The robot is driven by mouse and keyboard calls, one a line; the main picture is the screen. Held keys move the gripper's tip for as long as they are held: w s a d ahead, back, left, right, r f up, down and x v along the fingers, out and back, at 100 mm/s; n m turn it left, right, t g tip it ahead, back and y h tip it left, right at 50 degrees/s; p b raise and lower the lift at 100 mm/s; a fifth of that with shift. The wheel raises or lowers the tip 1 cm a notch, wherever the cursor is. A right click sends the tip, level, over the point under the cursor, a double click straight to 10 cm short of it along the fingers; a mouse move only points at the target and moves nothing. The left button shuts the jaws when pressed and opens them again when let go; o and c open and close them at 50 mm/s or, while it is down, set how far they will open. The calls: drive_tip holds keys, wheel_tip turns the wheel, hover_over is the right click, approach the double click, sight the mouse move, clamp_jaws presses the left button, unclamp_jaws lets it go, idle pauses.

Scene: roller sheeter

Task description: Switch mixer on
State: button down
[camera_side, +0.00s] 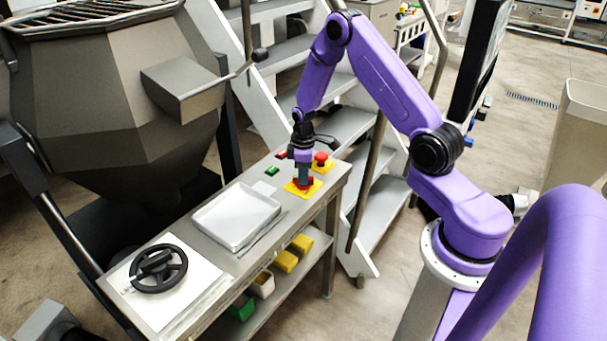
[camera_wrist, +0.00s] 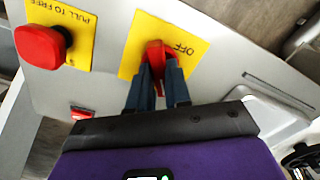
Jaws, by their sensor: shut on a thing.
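A red rotary switch (camera_wrist: 154,48) sits on a yellow plate (camera_wrist: 190,50) in the wrist view. The word OFF is readable on the plate. My gripper (camera_wrist: 161,70) is shut on the switch, with one dark finger on each side of its red handle. In the side view my gripper (camera_side: 303,178) points down onto the same yellow plate (camera_side: 316,186) at the table's far end. The fingers hide part of the switch, and other markings on the plate cannot be read.
A red mushroom button (camera_wrist: 41,46) on a yellow PULL TO FREE plate (camera_wrist: 78,38) is close by. A small red button (camera_wrist: 81,113) is near too. A white tray (camera_side: 238,216) and black handwheel (camera_side: 158,269) are on the table. A large grey hopper (camera_side: 100,100) stands behind.

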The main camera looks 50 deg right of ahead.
drive_tip(key=m, duration=0.6)
drive_tip(key=shift+m, duration=0.3)
idle(0.5)
drive_tip(key=c, duration=1.1)
unclamp_jaws()
drive_tip(key=shift+o, duration=0.2)
drive_tip(key=shift+r, duration=0.1)
wheel_tip(320, 180, up, 17)
drive_tip(key=shift+r, duration=0.15)
